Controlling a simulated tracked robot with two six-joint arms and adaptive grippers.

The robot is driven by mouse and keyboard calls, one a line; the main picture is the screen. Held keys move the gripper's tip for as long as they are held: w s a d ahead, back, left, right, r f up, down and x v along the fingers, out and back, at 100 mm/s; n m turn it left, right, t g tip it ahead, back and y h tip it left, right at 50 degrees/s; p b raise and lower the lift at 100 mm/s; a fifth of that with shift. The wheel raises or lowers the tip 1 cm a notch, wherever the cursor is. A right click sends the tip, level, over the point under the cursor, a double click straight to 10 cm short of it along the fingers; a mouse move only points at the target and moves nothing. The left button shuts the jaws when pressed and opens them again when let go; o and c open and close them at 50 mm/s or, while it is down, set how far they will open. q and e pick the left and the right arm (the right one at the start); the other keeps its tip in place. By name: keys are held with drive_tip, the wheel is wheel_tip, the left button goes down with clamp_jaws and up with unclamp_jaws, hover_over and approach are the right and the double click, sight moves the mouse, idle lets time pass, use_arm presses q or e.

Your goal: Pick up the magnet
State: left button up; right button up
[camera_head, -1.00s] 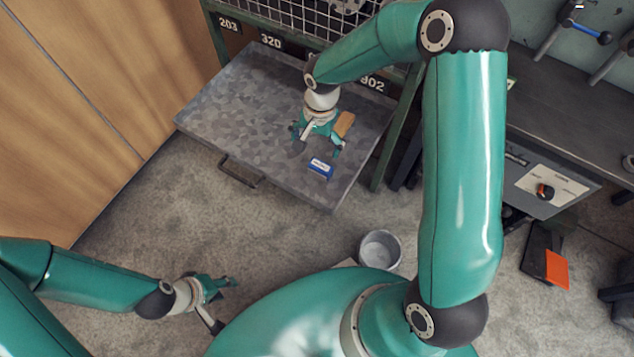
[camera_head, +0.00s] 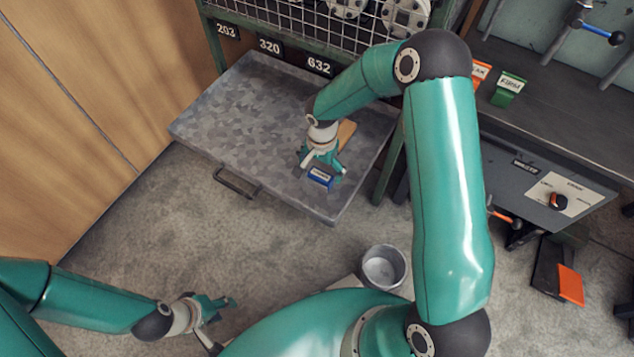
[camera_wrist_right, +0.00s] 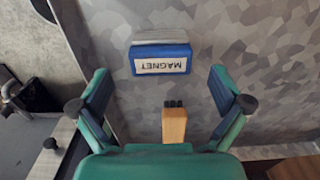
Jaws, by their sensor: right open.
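The magnet (camera_head: 320,178) is a small blue block with a white label, lying on a grey metal drawer tray (camera_head: 240,120). In the right wrist view the magnet (camera_wrist_right: 160,58) shows its "MAGNET" label and a silvery far side. My right gripper (camera_head: 324,166) is over the tray close to the magnet. In the right wrist view its fingers (camera_wrist_right: 160,92) are spread wide and empty, with the magnet ahead of them and between their lines. My left gripper (camera_head: 222,305) is low at the left over the floor, away from the tray; its jaw opening is too small to judge.
A wooden-handled tool (camera_head: 347,132) lies on the tray behind my right gripper, and its handle (camera_wrist_right: 174,125) sits between the fingers in the wrist view. A grey bucket (camera_head: 384,267) stands on the floor. A workbench (camera_head: 560,110) is at the right.

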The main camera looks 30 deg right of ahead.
sight(321, 175)
wheel_tip(321, 175, down, 5)
drive_tip(key=shift+f+b, duration=0.15)
drive_tip(key=shift+b, duration=0.7)
drive_tip(key=c, duration=1.6)
